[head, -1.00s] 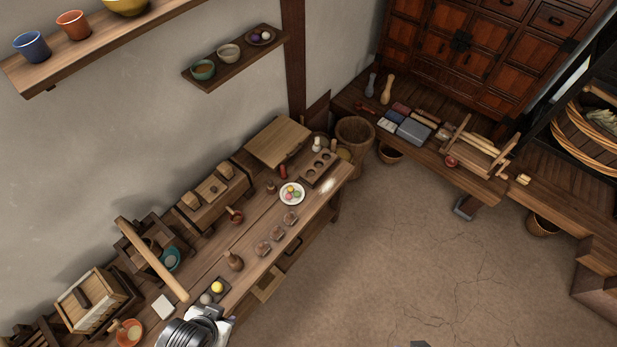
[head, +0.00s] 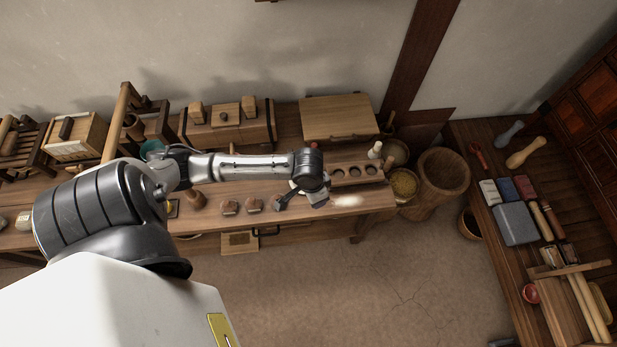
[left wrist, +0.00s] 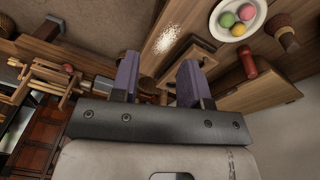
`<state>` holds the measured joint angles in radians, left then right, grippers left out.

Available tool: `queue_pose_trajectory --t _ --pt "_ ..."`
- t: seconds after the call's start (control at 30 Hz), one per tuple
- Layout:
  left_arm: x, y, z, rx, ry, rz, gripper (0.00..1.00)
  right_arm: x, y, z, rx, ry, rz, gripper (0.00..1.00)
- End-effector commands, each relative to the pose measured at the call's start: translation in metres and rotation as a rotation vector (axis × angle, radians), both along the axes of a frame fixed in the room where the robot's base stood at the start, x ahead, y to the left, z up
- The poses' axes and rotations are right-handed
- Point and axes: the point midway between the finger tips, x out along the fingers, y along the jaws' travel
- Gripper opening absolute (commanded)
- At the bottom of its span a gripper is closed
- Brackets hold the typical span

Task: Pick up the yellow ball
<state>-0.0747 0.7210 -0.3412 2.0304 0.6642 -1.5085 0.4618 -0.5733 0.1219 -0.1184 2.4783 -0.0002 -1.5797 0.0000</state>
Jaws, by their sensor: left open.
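A yellow ball (left wrist: 247,12) lies on a white plate (left wrist: 216,25) at the top right of the left wrist view, beside a green ball (left wrist: 227,20) and a pink ball (left wrist: 239,2). In the head view, my arm hides most or all of that plate. My left gripper (head: 300,200) is over the bench's right part. Its purple fingers (left wrist: 157,80) are apart and empty, off to the plate's left in the wrist view. My right gripper is not in view.
A large chest (head: 228,125) and a box (head: 338,115) stand behind. Open floor (head: 400,275) lies in front.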

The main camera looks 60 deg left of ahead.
Motion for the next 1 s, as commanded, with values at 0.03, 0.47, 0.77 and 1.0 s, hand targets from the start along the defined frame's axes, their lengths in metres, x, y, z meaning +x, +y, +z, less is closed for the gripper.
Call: queue_pose_trajectory --t 0.03,0.47,0.77,1.0 --pt "0.013 0.023 -0.033 0.021 0.017 0.04 0.42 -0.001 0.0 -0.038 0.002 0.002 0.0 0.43" --pt "0.064 0.148 -0.075 0.063 0.113 0.405 0.42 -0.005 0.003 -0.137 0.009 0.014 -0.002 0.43" --pt "0.07 0.172 -0.09 0.062 0.125 0.492 0.42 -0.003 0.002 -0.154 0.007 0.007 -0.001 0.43" --pt "0.07 0.172 -0.131 0.061 0.125 0.493 0.42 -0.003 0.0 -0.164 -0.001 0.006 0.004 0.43"
